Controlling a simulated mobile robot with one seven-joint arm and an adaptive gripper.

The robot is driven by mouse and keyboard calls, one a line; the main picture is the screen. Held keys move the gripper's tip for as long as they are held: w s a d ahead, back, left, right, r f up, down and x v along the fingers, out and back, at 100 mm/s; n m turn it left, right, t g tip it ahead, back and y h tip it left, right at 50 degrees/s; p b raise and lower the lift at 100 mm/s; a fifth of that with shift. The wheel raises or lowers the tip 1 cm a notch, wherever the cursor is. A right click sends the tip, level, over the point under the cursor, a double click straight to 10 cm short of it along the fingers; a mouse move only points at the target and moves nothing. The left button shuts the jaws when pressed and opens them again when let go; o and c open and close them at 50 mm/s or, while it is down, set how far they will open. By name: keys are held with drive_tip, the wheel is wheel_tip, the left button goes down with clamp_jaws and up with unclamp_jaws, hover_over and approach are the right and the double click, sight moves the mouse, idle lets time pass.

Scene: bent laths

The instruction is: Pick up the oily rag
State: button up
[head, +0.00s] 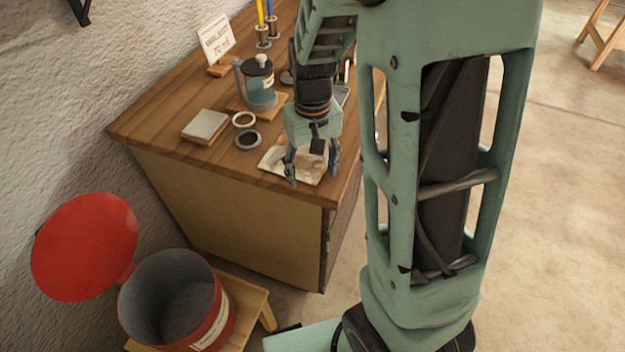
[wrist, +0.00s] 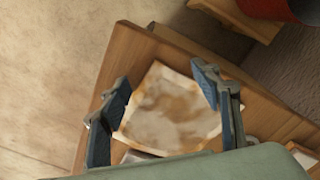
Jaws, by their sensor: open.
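The oily rag (head: 278,160) is a pale, flat square cloth with brown stains. It lies on the wooden table (head: 170,128) near the front right corner. It also shows in the wrist view (wrist: 172,112), between the two fingers. My gripper (head: 312,177) is open above the rag, pointing down, with its fingers apart on either side. In the wrist view my gripper (wrist: 162,108) shows blue-grey finger pads and nothing held between them. My gripper and arm hide part of the rag in the head view. I cannot tell the exact gap between fingertips and cloth.
A red bin (head: 215,315) with its round red lid (head: 85,245) open stands on a low wooden stool (head: 253,305). On the table are a teal pot (head: 260,88), two rings, a grey-topped block (head: 205,125), a sign (head: 215,40) and spools. Floor at right is mostly clear.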

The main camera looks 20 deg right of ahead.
drive_tip(key=shift+f, duration=0.15)
drive_tip(key=shift+f+b, duration=0.25)
drive_tip(key=shift+b, duration=0.05)
drive_tip(key=c, duration=0.5)
drive_tip(key=shift+s, duration=0.2)
drive_tip(key=c, duration=0.6)
drive_tip(key=shift+c, duration=0.3)
drive_tip(key=r+p, duration=1)
drive_tip(key=r, duration=0.2)
drive_tip(key=shift+w+r, duration=0.2)
clamp_jaws()
drive_tip(key=shift+f, duration=0.1)
